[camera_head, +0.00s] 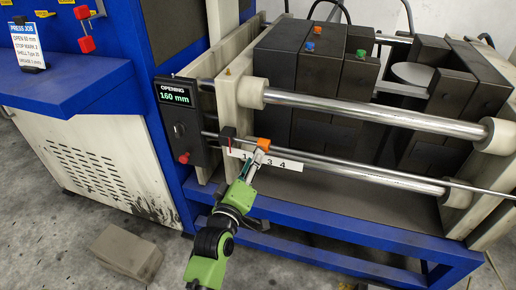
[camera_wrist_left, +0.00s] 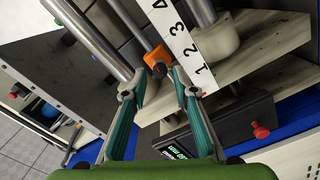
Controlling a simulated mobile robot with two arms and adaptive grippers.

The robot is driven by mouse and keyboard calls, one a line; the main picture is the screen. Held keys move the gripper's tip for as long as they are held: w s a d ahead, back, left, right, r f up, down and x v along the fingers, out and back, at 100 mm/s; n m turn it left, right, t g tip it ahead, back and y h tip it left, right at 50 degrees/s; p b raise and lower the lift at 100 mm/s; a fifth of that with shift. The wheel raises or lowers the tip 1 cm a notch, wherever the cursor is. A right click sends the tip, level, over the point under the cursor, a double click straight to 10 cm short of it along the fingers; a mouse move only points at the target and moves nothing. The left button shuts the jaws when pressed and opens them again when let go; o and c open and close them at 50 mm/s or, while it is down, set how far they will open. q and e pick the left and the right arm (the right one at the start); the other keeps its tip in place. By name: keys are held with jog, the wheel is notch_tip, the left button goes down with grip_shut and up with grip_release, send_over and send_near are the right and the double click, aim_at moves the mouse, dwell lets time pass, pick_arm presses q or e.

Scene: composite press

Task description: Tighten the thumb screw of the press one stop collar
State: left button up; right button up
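An orange stop collar (camera_head: 263,143) sits on the lower, thinner rod of the press, beside a white strip (camera_head: 250,158) with printed numbers. It also shows in the left wrist view (camera_wrist_left: 157,56), just beyond my fingers. A small dark knob (camera_wrist_left: 160,71), seemingly its thumb screw, points toward my gripper. My left gripper (camera_head: 254,163) is just below the collar in the head view. In the wrist view its fingertips (camera_wrist_left: 163,80) stand apart on either side of the knob; contact cannot be made out. My right gripper is out of view.
A control box (camera_head: 186,130) with a display reading 160 mm and a red button is left of the rods. A thick rod (camera_head: 350,108) runs above. A blue frame (camera_head: 320,241) lies below.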

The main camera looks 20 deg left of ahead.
pick_arm(q)
jog(key=shift+w, duration=0.15)
jog(key=shift+w, duration=1.05)
grip_shut()
jog(key=shift+o, duration=1.2)
grip_release()
jog(key=s, duration=1.2)
jog(key=shift+a, duration=0.15)
